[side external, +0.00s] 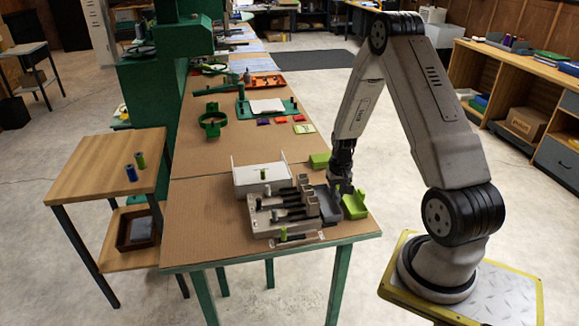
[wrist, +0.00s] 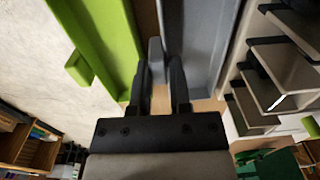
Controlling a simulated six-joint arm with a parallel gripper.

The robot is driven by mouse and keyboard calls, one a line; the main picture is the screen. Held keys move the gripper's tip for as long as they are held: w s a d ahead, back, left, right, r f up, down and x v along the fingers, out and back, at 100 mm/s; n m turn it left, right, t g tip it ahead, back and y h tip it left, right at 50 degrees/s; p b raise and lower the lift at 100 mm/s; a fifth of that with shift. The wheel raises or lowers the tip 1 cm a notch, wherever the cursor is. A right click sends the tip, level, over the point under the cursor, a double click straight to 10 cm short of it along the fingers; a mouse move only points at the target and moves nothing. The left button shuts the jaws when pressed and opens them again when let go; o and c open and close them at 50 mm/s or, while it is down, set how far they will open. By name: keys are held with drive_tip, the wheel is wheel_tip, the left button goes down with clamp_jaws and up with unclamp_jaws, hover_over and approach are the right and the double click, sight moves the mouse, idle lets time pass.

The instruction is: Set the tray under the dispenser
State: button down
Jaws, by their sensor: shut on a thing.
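A grey tray (side external: 329,204) stands on the workbench against the right side of a pale grey unit with several stepped channels (side external: 281,212), which looks like the dispenser. In the wrist view the grey tray (wrist: 198,40) is on the right, with a grey tab (wrist: 155,62) on its left side. My gripper (wrist: 160,85) is shut on that tab, its fingers on either side of it. A lime green tray (side external: 355,206) stands just right of the gripper (side external: 341,186) and fills the left of the wrist view (wrist: 105,40). The grey tray's underside is hidden.
A white box (side external: 262,178) stands behind the channelled unit, and a lime block (side external: 319,160) lies behind the gripper. Coloured cards (side external: 282,120) and green fixtures (side external: 212,122) are farther back. The brown bench top (side external: 205,215) is clear at left.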

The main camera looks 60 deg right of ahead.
drive_tip(key=shift+f, duration=0.3)
drive_tip(key=shift+c, duration=2.4)
unclamp_jaws()
drive_tip(key=shift+r, duration=3.5)
drive_tip(key=shift+a, duration=0.1)
drive_tip(key=s+a+r+n+t, duration=0.1)
drive_tip(key=a+r+n, duration=0.3)
drive_tip(key=a, duration=0.9)
drive_tip(key=s+a+r+n+t, duration=0.1)
drive_tip(key=a+r+n, duration=0.4)
drive_tip(key=a, duration=0.9)
drive_tip(key=shift+r, duration=0.15)
